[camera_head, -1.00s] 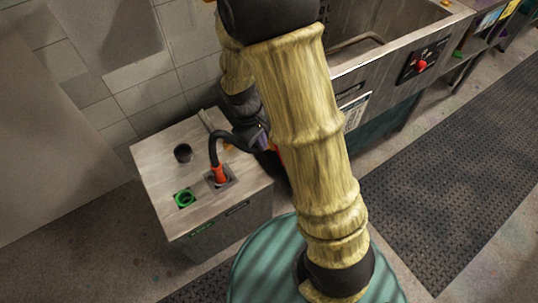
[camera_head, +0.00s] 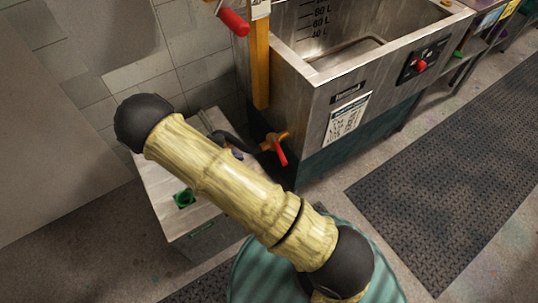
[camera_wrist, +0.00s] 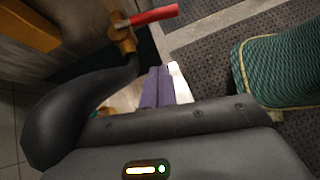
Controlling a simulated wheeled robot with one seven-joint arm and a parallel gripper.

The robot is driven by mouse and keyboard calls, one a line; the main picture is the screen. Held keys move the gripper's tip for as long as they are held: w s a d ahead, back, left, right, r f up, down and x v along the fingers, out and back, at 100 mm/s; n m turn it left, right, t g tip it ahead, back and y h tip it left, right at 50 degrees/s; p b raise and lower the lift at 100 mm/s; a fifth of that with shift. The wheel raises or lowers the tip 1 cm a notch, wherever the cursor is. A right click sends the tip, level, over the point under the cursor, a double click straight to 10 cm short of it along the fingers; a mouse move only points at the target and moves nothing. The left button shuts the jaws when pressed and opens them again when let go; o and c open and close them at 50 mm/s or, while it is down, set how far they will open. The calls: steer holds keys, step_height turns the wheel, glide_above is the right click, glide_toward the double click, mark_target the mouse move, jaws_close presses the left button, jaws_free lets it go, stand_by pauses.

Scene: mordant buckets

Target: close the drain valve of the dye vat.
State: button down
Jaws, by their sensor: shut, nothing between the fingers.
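The dye vat (camera_head: 318,125) is a steel tank with litre marks inside, at the top centre of the head view. Its drain valve (camera_head: 275,141), an orange-brown body with a red lever (camera_head: 281,155), sits low at the vat's near left corner. In the wrist view the valve body (camera_wrist: 122,34) is at the top, its red lever (camera_wrist: 154,15) sticking out right, roughly crosswise to the body. My gripper (camera_wrist: 157,84) is shut and empty, its purple fingers below the lever and apart from it. In the head view my arm hides most of it.
A black hose (camera_wrist: 65,108) curves from the valve at the left. A steel box (camera_head: 160,205) with a green-ringed port stands left of the vat. Dark floor mats (camera_head: 430,170) lie clear at right.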

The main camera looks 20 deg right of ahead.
glide_toward(279, 150)
steer(key=d+f, duration=0.3)
steer(key=f, duration=0.3)
steer(key=shift+s+d, duration=0.35)
steer(key=shift+d, duration=0.05)
steer(key=shift+d, duration=0.1)
steer(key=shift+s+d+f+p, duration=0.15)
steer(key=shift+d+p, duration=0.2)
steer(key=shift+d, duration=0.2)
steer(key=shift+s+d+r+p, duration=0.1)
steer(key=shift+s+d+p, duration=0.15)
steer(key=shift+d, duration=0.35)
